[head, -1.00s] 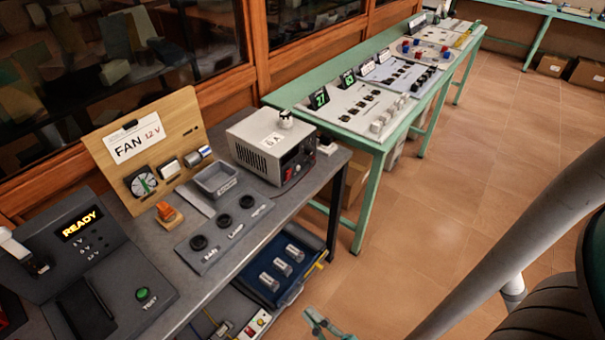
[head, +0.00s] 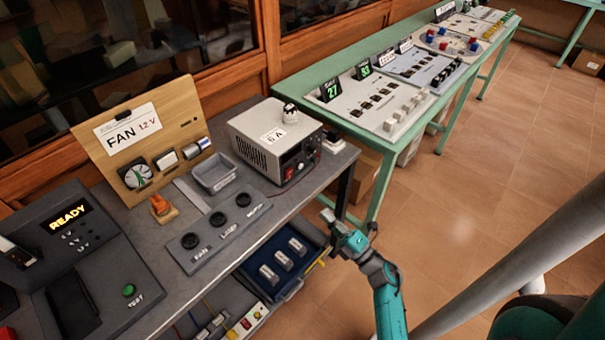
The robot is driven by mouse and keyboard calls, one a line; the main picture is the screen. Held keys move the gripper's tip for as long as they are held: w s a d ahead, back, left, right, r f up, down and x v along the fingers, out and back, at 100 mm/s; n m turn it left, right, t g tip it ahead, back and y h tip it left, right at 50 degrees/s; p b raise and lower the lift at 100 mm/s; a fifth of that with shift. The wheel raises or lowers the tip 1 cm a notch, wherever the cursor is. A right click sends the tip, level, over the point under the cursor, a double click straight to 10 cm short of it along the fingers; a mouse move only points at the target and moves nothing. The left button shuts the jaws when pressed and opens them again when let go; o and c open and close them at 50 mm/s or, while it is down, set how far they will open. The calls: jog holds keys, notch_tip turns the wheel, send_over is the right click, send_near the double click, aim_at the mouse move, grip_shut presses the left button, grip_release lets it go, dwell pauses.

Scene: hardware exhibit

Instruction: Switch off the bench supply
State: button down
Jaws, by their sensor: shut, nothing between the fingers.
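The bench supply (head: 262,138) is a light grey box with a dark front panel, standing at the right end of the grey bench. A "6 A" label and a small round object sit on its top. Its front faces right and carries a red part (head: 288,173) and small knobs; which of them is the power switch is too small to tell. My gripper (head: 328,216) is at the end of my teal arm, in front of the bench's right end, below and to the right of the supply. It is shut, empty and apart from the supply.
The grey bench (head: 180,290) also holds a "FAN 12 V" board (head: 140,140), a grey tray (head: 213,175), a socket panel (head: 218,228) and a READY tester (head: 70,240). An open blue drawer (head: 285,262) juts out below. A green table (head: 375,140) stands behind right; floor is free at right.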

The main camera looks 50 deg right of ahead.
aim_at(291, 171)
jog(key=shift+w+d+f+n, duration=0.15)
jog(key=shift+d+n, duration=0.25)
jog(key=shift+d, duration=0.6)
jog(key=shift+w, duration=0.15)
jog(key=x, duration=1.3)
jog(key=shift+w+a, duration=0.15)
jog(key=shift+w, duration=0.25)
jog(key=shift+w+r, duration=0.25)
jog(key=shift+r, duration=0.1)
